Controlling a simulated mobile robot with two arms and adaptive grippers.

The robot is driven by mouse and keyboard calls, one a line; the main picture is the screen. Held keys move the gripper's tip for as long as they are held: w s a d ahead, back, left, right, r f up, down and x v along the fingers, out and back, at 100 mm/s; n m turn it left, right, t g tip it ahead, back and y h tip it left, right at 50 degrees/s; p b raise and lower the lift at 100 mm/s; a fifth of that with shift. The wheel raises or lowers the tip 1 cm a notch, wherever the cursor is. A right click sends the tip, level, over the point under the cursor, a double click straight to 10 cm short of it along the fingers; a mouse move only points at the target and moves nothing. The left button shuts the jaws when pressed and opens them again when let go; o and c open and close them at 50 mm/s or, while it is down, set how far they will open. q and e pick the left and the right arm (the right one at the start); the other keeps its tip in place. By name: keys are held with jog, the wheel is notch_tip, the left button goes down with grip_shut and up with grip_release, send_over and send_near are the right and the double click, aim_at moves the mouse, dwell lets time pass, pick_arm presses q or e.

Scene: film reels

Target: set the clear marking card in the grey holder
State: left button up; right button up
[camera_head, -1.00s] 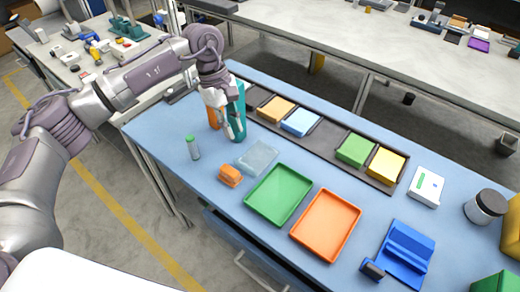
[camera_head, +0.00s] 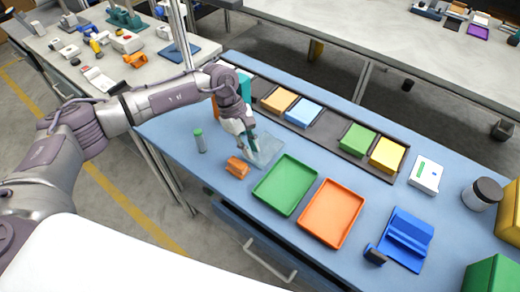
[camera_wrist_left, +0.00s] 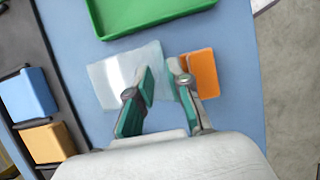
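The clear marking card (camera_head: 268,150) lies flat on the blue table, left of the green tray; it also shows in the left wrist view (camera_wrist_left: 108,76). My left gripper (camera_head: 250,146) is low over the card's left part, partly hiding it. In the left wrist view my left gripper (camera_wrist_left: 162,73) is open and empty, with one finger over the card's edge and the other beside the small orange block (camera_wrist_left: 204,72). I cannot tell whether a finger touches the card. I cannot make out the grey holder for certain. My right gripper is out of view.
A dark grey sectioned rack (camera_head: 325,129) with coloured blocks runs along the back. The green tray (camera_head: 286,212), orange tray (camera_head: 327,240) and blue stand (camera_head: 405,242) lie to the right. A small green-capped vial (camera_head: 199,141) stands at the left.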

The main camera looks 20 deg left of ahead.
aim_at(254, 159)
pick_arm(q)
jog(key=shift+p+x, duration=0.3)
jog(key=shift+x, duration=0.9)
jog(key=shift+s+d+f, duration=0.1)
jog(key=shift+d+f, duration=0.05)
jog(key=shift+f, duration=0.25)
jog(key=shift+f, duration=0.1)
jog(key=shift+c, duration=0.4)
grip_shut()
